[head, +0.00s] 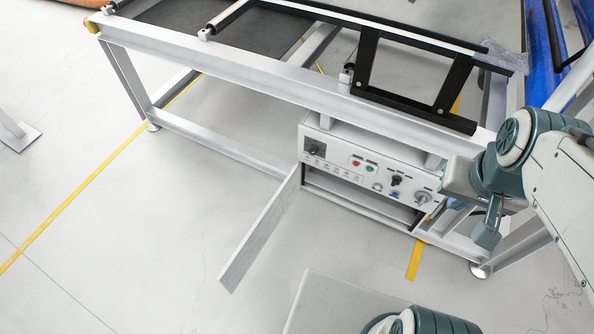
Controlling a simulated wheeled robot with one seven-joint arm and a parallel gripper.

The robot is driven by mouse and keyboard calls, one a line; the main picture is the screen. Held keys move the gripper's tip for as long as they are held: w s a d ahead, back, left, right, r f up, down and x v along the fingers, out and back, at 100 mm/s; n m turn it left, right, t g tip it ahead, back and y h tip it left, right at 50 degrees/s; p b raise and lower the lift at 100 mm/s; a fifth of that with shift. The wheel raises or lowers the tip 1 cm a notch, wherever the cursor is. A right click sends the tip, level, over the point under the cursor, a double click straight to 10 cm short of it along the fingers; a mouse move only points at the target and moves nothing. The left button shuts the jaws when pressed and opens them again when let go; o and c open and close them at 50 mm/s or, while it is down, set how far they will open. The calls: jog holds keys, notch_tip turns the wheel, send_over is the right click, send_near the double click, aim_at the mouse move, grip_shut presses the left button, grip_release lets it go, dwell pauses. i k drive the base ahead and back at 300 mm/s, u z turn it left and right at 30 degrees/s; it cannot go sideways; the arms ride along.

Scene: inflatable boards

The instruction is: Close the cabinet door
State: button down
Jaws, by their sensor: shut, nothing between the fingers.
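The cabinet (322,168) is a white control box mounted under the metal frame, with buttons and knobs on its upper front. Its door (260,230) is a thin white panel, hinged at the cabinet's left side. The door stands wide open, swung out toward me and to the lower left. The low opening below the controls shows a dark interior. My gripper (487,236) is at the right, beside the cabinet's right end and well apart from the door. It is shut and empty; its fingertips are small and partly hidden by my wrist.
A long grey metal table frame (240,80) with legs and a low crossbar runs above and behind the cabinet. Blue rolls (545,55) stand at the upper right. The floor around the open door is clear.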

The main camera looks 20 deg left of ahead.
aim_at(233, 272)
jog(key=z, duration=2.4)
jog(key=k, duration=2.75)
jog(key=u, duration=1.65)
jog(key=i, duration=0.45)
jog(key=u, duration=0.35)
jog(key=k, duration=0.3)
jog(key=u, duration=0.65)
